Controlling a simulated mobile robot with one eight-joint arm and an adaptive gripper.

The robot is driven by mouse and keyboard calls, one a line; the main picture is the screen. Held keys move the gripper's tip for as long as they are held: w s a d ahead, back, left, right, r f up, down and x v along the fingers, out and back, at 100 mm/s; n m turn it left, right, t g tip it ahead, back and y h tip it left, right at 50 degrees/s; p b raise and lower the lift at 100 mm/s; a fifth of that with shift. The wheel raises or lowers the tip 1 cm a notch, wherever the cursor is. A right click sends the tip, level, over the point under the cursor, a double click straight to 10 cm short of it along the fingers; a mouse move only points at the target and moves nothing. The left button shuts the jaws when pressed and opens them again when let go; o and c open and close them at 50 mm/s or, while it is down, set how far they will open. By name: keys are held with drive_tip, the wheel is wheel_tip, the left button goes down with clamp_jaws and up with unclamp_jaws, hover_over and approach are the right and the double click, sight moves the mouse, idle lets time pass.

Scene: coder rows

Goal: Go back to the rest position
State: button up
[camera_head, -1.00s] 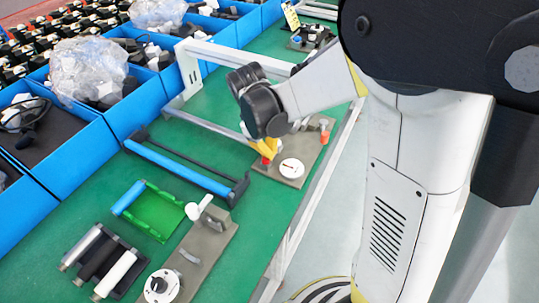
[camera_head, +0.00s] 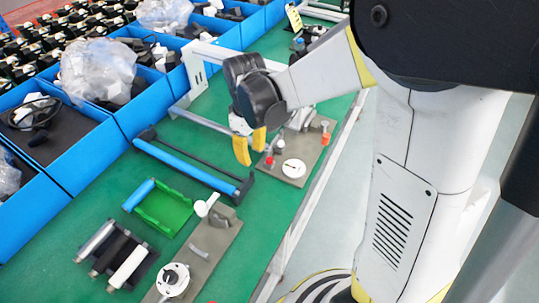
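My gripper (camera_head: 250,148) has two yellow fingers that point down over the green table (camera_head: 95,195). The fingers are apart with a gap between them, and I see nothing held there. It hangs just left of a grey-brown fixture plate (camera_head: 308,155), which carries a white round dial (camera_head: 294,168) and small red parts. My arm reaches in from the upper right, and its dark wrist hides part of the white frame behind it.
A blue bar (camera_head: 188,167) lies left of my gripper. A green tray (camera_head: 163,207), a second fixture (camera_head: 205,245) and a black holder with white rollers (camera_head: 115,255) are nearer. Blue bins (camera_head: 145,105) with plastic bags line the left. The table's right edge borders open floor (camera_head: 335,215).

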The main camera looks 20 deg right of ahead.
drive_tip(key=s+d+r+m+t, duration=0.5)
drive_tip(key=s+r+m+t, duration=0.2)
drive_tip(key=s+r, duration=0.5)
drive_tip(key=shift+s+d, duration=0.15)
drive_tip(key=shift+s, duration=0.25)
drive_tip(key=shift+o, duration=0.4)
drive_tip(key=shift+w+r, duration=0.1)
idle(0.5)
